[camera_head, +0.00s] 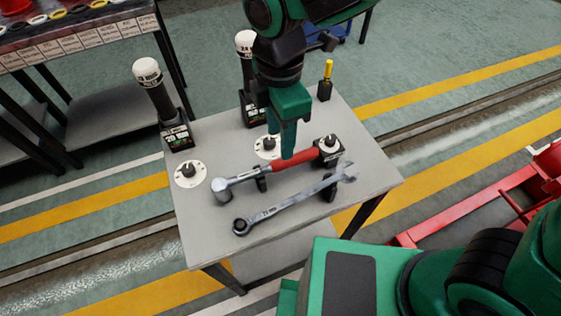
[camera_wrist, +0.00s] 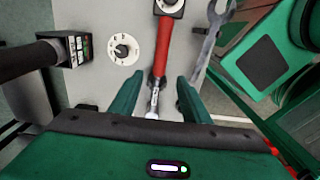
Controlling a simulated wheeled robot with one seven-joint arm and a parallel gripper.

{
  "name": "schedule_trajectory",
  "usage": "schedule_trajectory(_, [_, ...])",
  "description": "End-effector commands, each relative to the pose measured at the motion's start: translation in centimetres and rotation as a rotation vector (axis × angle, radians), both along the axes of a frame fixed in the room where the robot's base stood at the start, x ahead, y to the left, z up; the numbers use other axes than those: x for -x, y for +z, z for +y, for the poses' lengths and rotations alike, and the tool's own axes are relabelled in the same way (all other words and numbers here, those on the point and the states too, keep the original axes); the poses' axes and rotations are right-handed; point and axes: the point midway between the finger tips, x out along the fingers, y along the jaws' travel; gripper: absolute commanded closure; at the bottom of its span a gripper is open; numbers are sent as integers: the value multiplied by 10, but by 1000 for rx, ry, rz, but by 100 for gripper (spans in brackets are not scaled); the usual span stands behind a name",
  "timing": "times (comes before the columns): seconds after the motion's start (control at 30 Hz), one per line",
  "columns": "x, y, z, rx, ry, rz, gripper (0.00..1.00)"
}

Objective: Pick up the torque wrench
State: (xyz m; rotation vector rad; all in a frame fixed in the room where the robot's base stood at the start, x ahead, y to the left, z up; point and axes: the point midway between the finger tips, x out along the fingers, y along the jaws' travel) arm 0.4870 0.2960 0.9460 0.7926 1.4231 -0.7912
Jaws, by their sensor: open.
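The torque wrench has a red handle (camera_head: 296,160) and a silver shaft and head. It lies on small dark supports on the grey table, with its head to the left in the head view. In the wrist view its red handle (camera_wrist: 162,48) points away and its silver shaft runs between my fingers. My gripper (camera_head: 285,154) is open and points down over the wrench, near where the handle meets the shaft. The fingers also show on either side of it in the wrist view (camera_wrist: 156,92). Whether they touch it, I cannot tell.
A silver combination wrench (camera_head: 288,200) lies beside it, nearer the table's front edge. Black holders with white-capped tools (camera_head: 152,90) stand at the back left. White dials (camera_head: 190,174) and a yellow-handled tool (camera_head: 326,80) are also on the table (camera_head: 210,238).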

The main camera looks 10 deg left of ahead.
Motion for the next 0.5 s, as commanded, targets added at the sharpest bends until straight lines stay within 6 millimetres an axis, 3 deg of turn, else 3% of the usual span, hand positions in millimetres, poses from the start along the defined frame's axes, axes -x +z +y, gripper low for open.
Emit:
schedule_trajectory(0.2, [1,-33,-1,4,0,2,57])
schedule_trajectory(0.5, [0,-55,0,3,-2,1,57])
